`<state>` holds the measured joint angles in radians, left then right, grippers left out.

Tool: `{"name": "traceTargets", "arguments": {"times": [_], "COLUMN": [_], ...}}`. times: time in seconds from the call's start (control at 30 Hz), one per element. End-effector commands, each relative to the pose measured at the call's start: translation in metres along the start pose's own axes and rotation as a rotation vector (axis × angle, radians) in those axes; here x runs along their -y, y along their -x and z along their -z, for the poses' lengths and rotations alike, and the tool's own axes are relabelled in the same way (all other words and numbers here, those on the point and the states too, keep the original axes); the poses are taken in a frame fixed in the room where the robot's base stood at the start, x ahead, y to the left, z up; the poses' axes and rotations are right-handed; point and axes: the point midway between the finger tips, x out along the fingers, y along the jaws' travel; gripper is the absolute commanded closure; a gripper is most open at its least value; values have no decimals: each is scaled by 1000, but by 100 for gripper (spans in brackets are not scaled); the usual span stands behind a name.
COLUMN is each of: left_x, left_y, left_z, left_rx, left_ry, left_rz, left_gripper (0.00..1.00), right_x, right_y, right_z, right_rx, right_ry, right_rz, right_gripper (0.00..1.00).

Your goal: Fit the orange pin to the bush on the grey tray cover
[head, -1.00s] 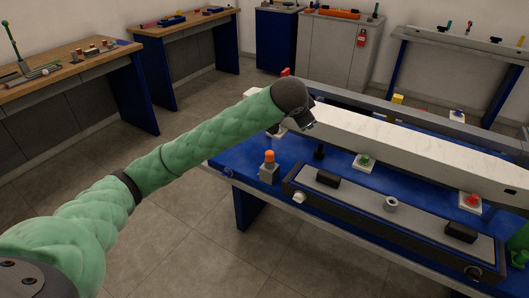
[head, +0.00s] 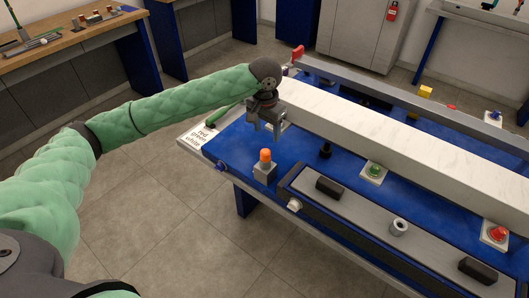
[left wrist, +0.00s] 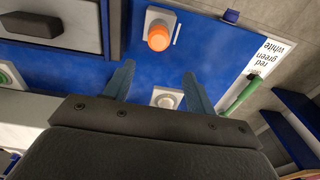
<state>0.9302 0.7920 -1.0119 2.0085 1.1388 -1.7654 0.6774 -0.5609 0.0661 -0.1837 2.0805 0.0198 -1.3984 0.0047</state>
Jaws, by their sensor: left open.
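The orange pin (head: 265,155) stands upright in a small grey block (head: 264,173) at the left of the blue bench top. It also shows in the left wrist view (left wrist: 159,38), beyond the fingertips. The bush (head: 399,227), a light grey ring with a dark hole, stands on the grey tray cover (head: 365,208). Two black handles are on the cover, the near-left one (head: 329,188) and the right one (head: 477,270). My left gripper (head: 265,130) points down, open and empty, just behind the pin and apart from it. My right gripper is not in view.
A long pale beam (head: 390,135) runs behind the tray. A label (head: 200,137) and a green rod (head: 221,115) lie at the left end. Floor is clear in front.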

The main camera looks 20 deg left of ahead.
Motion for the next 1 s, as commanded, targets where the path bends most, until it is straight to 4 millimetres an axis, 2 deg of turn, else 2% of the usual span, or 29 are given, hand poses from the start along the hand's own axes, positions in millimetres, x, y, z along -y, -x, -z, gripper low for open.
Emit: {"name": "traceTargets", "arguments": {"times": [0.2, 0.47, 0.87, 1.0], "left_x": [-5, -3, -4, -5], "left_y": [0, -2, -31, -42], "left_z": [-12, -14, -15, -15], "left_rx": [67, 75, 75, 75], "left_ry": [128, 230, 232, 232], "left_rz": [-21, -10, -9, -9], "left_gripper": [44, 44, 44, 44], "right_x": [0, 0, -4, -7], "right_y": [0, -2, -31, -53], "right_z": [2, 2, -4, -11], "right_rx": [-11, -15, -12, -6], "right_ry": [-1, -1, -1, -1], "right_rz": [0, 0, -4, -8], "right_gripper": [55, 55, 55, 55]}}
